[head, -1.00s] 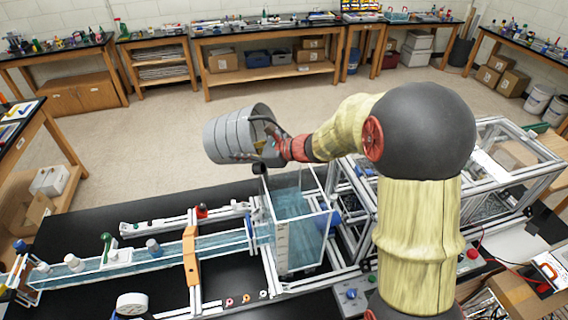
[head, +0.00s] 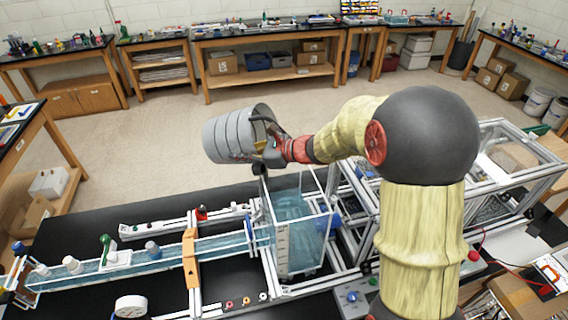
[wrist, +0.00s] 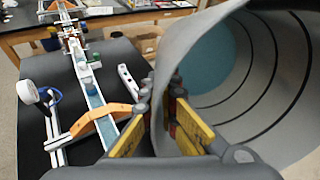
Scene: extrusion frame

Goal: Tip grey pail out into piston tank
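The grey pail (head: 228,137) is held up, tipped well over with its mouth toward the right, above and slightly left of the tank's back. My gripper (head: 268,152) is shut on its rim; in the wrist view the yellow-padded fingers (wrist: 160,128) sit on either side of the pail wall (wrist: 180,55). The wrist view looks into the pail, where a pale blue round area shows deep inside; I cannot tell whether it is liquid. The clear piston tank (head: 300,240) stands below, holding bluish water. No stream shows between pail and tank.
A long clear water channel (head: 100,268) runs left from the tank, crossed by an orange bracket (head: 190,257). An aluminium-framed enclosure (head: 485,180) stands to the right. A white round gauge (head: 130,306) is at the front. Open floor lies behind the bench.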

